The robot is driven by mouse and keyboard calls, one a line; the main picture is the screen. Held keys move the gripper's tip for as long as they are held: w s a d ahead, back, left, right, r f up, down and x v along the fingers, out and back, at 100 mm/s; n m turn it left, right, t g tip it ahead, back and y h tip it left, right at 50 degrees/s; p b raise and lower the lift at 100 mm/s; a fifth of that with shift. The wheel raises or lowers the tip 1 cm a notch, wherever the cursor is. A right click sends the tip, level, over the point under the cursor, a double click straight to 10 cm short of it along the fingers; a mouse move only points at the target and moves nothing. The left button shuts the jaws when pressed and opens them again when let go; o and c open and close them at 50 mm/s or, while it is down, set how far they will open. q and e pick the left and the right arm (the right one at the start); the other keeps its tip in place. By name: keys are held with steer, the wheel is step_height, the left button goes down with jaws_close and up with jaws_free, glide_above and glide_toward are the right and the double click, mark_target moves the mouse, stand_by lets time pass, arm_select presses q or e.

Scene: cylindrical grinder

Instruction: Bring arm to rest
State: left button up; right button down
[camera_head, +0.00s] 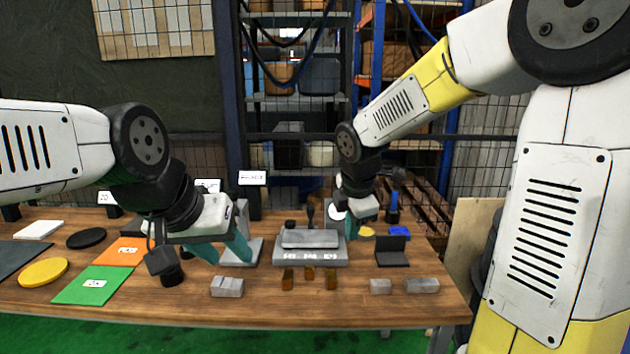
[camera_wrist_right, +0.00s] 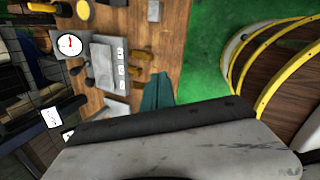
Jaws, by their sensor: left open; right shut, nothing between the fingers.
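My left arm comes in from the left in the head view. Its gripper (camera_head: 240,248) has teal fingers and is open above the left-middle of the wooden table (camera_head: 330,311), pointing down. My right arm reaches in from the upper right. Its gripper (camera_head: 352,222) is over the back of the table, right of the grey block on its base; its teal fingers are partly hidden. In the right wrist view the teal fingers (camera_wrist_right: 157,92) are together with nothing seen between them, and the table lies beneath.
A grey fixture (camera_head: 310,240) stands mid-table, with small brown pieces before it. Metal blocks (camera_head: 227,287) lie near the front edge. Green (camera_head: 94,285) and orange (camera_head: 120,252) plates and a yellow disc (camera_head: 43,272) lie left. A black stand (camera_head: 392,252) is right. Shelving is behind.

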steer(key=s+d+r+m+t+y, duration=0.1)
steer(key=s+d+r+m, duration=0.2)
steer(key=s+m, duration=0.6)
steer(key=s+d+r+m+t+y, duration=0.1)
steer(key=s+d+r+m, duration=0.2)
steer(key=s+m, duration=0.7)
steer(key=shift+r+m, duration=0.7)
steer(key=shift+m, duration=0.3)
